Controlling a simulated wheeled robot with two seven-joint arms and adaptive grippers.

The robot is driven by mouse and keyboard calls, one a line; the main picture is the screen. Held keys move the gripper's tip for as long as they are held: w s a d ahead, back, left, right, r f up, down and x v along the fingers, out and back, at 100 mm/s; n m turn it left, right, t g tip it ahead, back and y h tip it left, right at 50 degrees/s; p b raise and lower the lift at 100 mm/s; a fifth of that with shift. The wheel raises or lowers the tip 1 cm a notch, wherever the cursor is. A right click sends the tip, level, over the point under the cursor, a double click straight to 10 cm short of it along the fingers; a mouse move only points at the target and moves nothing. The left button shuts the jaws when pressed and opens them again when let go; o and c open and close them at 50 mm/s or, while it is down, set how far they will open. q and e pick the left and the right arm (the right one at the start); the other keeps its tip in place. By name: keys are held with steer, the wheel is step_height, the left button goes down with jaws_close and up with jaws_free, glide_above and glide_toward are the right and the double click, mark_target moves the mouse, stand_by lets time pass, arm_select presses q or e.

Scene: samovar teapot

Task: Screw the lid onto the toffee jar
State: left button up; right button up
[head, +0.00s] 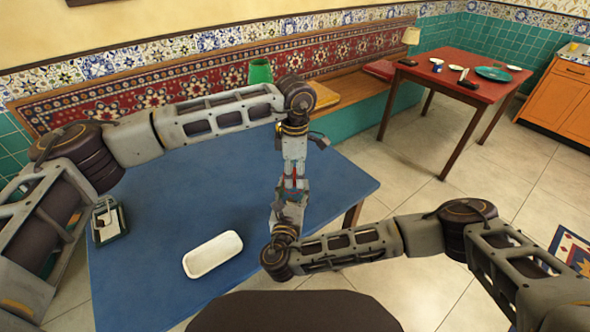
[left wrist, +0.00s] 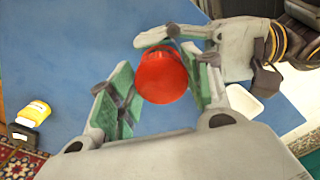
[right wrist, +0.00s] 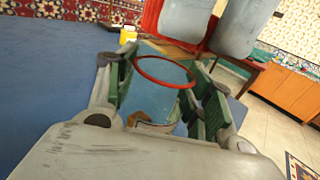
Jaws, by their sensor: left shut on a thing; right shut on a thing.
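My left gripper (head: 293,178) reaches down from above over the blue table. In the left wrist view its green-padded fingers (left wrist: 160,92) are shut on a round red lid (left wrist: 162,78). My right gripper (head: 286,205) comes up from the near side to the same spot. In the right wrist view its fingers (right wrist: 162,95) are shut on a clear toffee jar (right wrist: 150,88) with a thin red ring at its rim and brownish contents low inside. The jar is hidden in the left wrist view. I cannot tell whether lid and jar touch.
The blue table (head: 160,260) bears a white dish (head: 212,254) at the front and a dark green holder (head: 108,219) at left. A green object (head: 260,71) stands toward the bench. The red table (head: 470,72) with dishes is farther right.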

mark_target(293, 195)
arm_select(q)
steer(key=shift+f, duration=0.45)
steer(key=shift+f, duration=0.6)
stand_by(0.9)
steer(key=m, duration=0.6)
steer(key=shift+s, duration=0.1)
steer(key=m, duration=0.6)
steer(key=shift+s+a+m, duration=0.1)
steer(key=shift+a+m, duration=0.05)
steer(key=shift+m, duration=0.25)
steer(key=m, duration=0.7)
steer(key=shift+a, duration=0.2)
steer(key=m, duration=0.7)
steer(key=shift+a, duration=0.1)
steer(key=o, duration=0.8)
